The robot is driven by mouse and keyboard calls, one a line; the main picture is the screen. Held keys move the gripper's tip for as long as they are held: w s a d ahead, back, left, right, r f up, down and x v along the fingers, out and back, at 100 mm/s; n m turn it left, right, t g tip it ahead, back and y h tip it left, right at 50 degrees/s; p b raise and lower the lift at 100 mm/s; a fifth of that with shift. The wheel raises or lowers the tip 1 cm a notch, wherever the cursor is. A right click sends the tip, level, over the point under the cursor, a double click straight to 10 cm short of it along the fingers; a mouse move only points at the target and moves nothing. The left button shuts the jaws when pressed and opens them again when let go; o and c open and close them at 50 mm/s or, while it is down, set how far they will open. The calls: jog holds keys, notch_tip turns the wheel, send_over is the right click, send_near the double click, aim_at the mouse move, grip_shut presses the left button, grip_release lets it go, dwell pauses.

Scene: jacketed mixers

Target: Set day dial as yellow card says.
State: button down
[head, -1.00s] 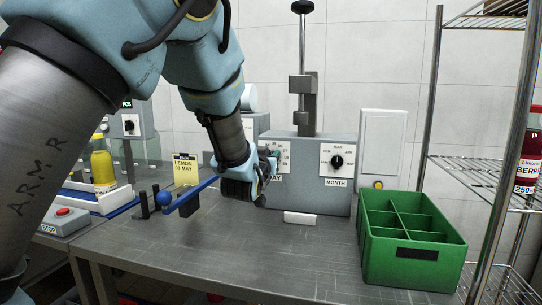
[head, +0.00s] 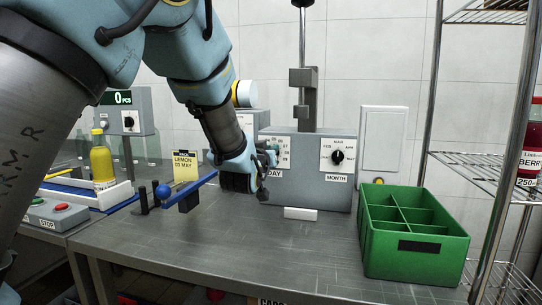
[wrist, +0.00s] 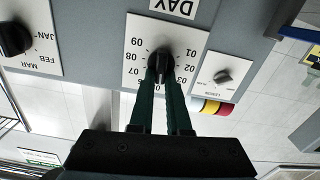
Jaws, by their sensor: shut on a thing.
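The yellow card (head: 185,167) stands on the bench left of my gripper and reads LEMON 03 MAY. The day dial has a white plate (head: 284,143) on the grey machine, mostly behind my gripper (head: 270,160) in the head view. In the wrist view the plate (wrist: 135,75) appears upside down, with numbers around a black knob (wrist: 160,58). My gripper (wrist: 163,74) has its two dark green fingers shut on this knob, one on each side. The fingers hide some lower numbers, and I cannot tell which number the knob points at.
The month dial (head: 337,156) is just right of the day dial. A smaller dial (wrist: 222,76) sits on its other side. A green divided crate (head: 415,262) stands at the right by a wire rack. A blue bar (head: 190,190) lies left of my gripper. The front bench is clear.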

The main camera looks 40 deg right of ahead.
jog(key=shift+w+a+f+n+b, duration=0.1)
jog(key=shift+w+f+n+b, duration=0.05)
jog(key=shift+n+b, duration=1.75)
jog(key=shift+w+a+f+n+b, duration=0.15)
jog(key=shift+n+b, duration=1.35)
jog(key=shift+b, duration=0.75)
jog(key=shift+w+a+f+n+b, duration=0.1)
jog(key=shift+w+n+b, duration=0.05)
jog(key=shift+n+b, duration=1.75)
jog(key=shift+b, duration=0.35)
jog(key=c, duration=0.9)
grip_release()
